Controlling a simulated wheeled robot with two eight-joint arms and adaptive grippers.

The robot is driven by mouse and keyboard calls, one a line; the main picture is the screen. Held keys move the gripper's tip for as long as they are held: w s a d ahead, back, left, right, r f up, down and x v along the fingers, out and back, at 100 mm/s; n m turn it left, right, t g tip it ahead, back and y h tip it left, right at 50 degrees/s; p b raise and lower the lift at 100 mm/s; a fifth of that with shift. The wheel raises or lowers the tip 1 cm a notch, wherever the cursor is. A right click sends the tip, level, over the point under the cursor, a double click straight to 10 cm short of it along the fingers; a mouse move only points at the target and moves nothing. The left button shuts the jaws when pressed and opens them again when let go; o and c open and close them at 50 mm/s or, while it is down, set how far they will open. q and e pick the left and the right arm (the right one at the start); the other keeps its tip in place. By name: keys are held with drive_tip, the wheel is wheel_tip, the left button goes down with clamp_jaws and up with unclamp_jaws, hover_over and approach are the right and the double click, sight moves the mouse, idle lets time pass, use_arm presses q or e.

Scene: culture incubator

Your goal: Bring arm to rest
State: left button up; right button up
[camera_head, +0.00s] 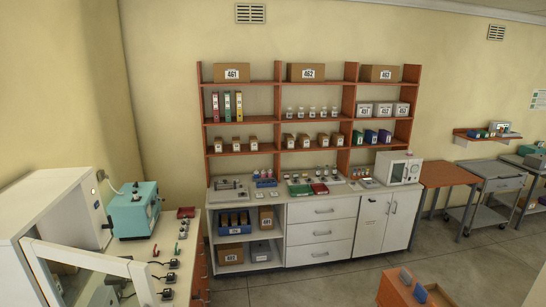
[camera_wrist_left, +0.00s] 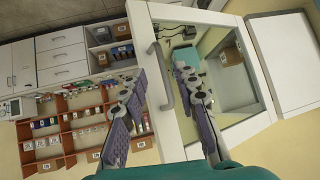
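My left gripper (camera_wrist_left: 160,78) shows in the left wrist view with its two purple-grey padded fingers spread apart and nothing held between them. Beyond the fingers is a white-framed glass door with a grey bar handle (camera_wrist_left: 162,75), on the front of a white cabinet. I cannot tell how far the handle is from the fingers; no contact shows. In the head view the white cabinet (camera_head: 52,205) stands at the left, with its glass door frame (camera_head: 95,258) swung out. Neither of my arms shows in the head view, and my right gripper is in no view.
A teal device (camera_head: 133,208) stands beside the cabinet on a bench with several small black items. A white counter (camera_head: 320,208) and wooden shelves (camera_head: 277,103) line the back wall. An orange-brown table (camera_head: 447,175) is at the right. The floor (camera_head: 345,280) before the drawers is clear.

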use_arm(q)
drive_tip(key=s+d+f+m+h+b, duration=0.1)
drive_tip(key=d+f+b, duration=0.2)
drive_tip(key=f+b, duration=0.7)
drive_tip(key=s+d+f+m+g+h+b, duration=0.1)
drive_tip(key=d+f+b, duration=0.3)
drive_tip(key=f+b, duration=0.7)
drive_tip(key=s+d+f+m+g+h+b, duration=0.1)
drive_tip(key=d+f+m+h+b, duration=0.1)
drive_tip(key=f+b, duration=0.9)
wheel_tip(320, 180, down, 5)
drive_tip(key=shift+s+d+f, duration=0.15)
drive_tip(key=shift+d, duration=0.6)
